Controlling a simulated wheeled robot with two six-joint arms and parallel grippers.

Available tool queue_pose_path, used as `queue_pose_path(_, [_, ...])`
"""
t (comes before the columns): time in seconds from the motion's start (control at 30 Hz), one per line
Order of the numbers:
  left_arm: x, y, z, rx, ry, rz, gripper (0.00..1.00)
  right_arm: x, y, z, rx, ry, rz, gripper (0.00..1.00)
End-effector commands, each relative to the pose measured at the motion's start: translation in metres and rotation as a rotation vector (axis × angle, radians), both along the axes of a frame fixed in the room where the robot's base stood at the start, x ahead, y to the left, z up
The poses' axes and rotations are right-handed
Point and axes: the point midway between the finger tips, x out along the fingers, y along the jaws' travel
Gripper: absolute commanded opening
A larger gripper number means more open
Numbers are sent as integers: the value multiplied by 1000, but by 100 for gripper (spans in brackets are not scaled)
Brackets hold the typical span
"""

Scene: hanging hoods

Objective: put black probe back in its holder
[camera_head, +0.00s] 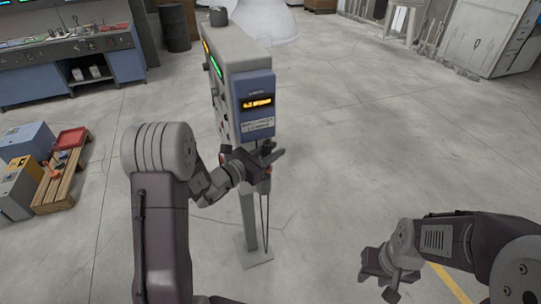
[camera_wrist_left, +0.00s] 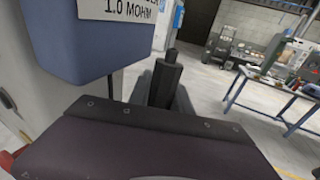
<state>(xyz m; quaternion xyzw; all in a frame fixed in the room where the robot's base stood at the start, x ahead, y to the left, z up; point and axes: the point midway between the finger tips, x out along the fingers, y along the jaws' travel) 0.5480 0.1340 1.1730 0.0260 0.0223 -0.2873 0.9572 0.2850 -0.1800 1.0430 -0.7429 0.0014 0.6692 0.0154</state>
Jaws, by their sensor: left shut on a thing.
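The black probe (camera_wrist_left: 164,82) stands upright between the fingers of my left gripper (camera_wrist_left: 166,98) in the left wrist view. In the head view my left gripper (camera_head: 262,157) is just below the blue front of a meter box (camera_head: 257,90), shut on the probe, which is mostly hidden there. A thin dark cable (camera_head: 266,215) hangs below that gripper beside the post. In the wrist view the blue housing (camera_wrist_left: 95,45) is to the left of the probe, apart from it. I cannot make out the probe's holder. My right gripper (camera_head: 384,275) is low at the right, away from the meter; its jaw opening is unclear.
The meter stands on a grey post with a square foot (camera_head: 254,252). A wooden pallet with a red tray (camera_head: 72,138) and blue and yellow boxes are at the left. A workbench (camera_head: 65,65) is behind. The floor right of the meter is clear.

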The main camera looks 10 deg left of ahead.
Motion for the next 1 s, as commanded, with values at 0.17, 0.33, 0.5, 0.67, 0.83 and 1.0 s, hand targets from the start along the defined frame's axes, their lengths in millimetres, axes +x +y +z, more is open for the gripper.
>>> queue_pose_path(0.17, [-4,7,-18,-65,-25,-1,0,0,0,3,0,0,0,36])
queue_pose_path(0.33, [-3,7,-22,-62,-30,-1,0,0,0,3,0,0,0,36])
queue_pose_path(0.5, [-3,7,-24,-62,-30,-1,0,0,0,1,0,0,0,36])
queue_pose_path(0.67, [-3,7,-26,-61,-29,-1,38,0,0,-1,0,0,0,36])
queue_pose_path(0.83, [-3,7,-26,-61,-29,-1,46,0,0,-1,0,0,0,36])
queue_pose_path(1.0, [-3,7,-25,-61,-28,-1,46,0,0,1,0,0,0,36])
